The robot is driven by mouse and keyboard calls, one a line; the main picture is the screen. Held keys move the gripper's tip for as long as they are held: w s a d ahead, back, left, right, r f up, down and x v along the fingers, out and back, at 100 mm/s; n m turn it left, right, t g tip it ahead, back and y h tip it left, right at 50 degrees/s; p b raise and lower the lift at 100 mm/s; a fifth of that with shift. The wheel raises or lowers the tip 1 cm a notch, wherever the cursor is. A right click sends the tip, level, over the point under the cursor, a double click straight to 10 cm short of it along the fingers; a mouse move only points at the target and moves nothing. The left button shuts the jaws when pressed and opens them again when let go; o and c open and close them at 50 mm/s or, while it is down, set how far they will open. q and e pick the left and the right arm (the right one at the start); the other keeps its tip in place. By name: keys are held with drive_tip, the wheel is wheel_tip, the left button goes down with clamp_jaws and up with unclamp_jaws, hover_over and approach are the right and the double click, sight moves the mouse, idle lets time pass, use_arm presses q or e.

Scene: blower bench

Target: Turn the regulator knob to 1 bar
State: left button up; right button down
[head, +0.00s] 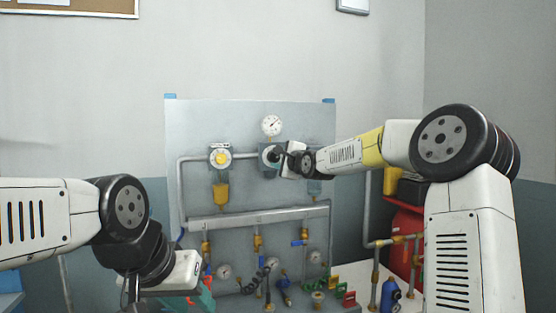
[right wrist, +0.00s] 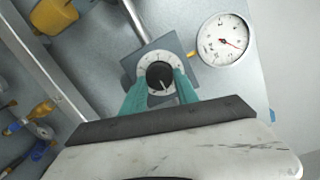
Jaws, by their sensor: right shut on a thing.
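The regulator knob (right wrist: 159,76) is black with a pale pointer line and sits in a round white scale on a grey square body. In the right wrist view the teal fingers of my right gripper (right wrist: 160,88) are closed on its two sides. The pointer line slants down to the right; the scale figures are too small to read. A round white gauge (right wrist: 223,41) with a red needle is beside the regulator; it also shows above it in the head view (head: 271,125). In the head view my right gripper (head: 279,156) partly hides the regulator. My left gripper (head: 202,297) is low at the left, its fingertips partly cut off.
A second regulator with a yellow knob (head: 220,157) is on the panel (head: 250,110) to the left. Pipes, valves and small gauges (head: 224,272) fill the lower panel. A red tank (head: 402,240) and blue bottle (head: 390,294) stand at the right.

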drive_tip(key=n, duration=0.4)
drive_tip(key=shift+a+r, duration=0.1)
drive_tip(key=shift+a, duration=0.05)
drive_tip(key=n+h, duration=0.1)
drive_tip(key=n, duration=0.3)
drive_tip(key=shift+s+r+n, duration=0.1)
drive_tip(key=shift+n, duration=0.2)
drive_tip(key=n, duration=0.4)
drive_tip(key=shift+a+h, duration=0.2)
drive_tip(key=shift+h, duration=0.2)
drive_tip(key=n, duration=0.3)
drive_tip(key=n+h, duration=0.1)
drive_tip(key=n, duration=0.3)
drive_tip(key=shift+s+a, duration=0.1)
drive_tip(key=shift+a, duration=0.05)
drive_tip(key=n, duration=0.4)
drive_tip(key=shift+n+t+h, duration=0.3)
drive_tip(key=shift+t, duration=0.1)
drive_tip(key=n, duration=0.4)
drive_tip(key=shift+a+f+t, duration=0.1)
drive_tip(key=shift+f+t, duration=0.15)
drive_tip(key=shift+t, duration=0.05)
drive_tip(key=shift+f+n, duration=0.1)
drive_tip(key=shift+n, duration=1.8)
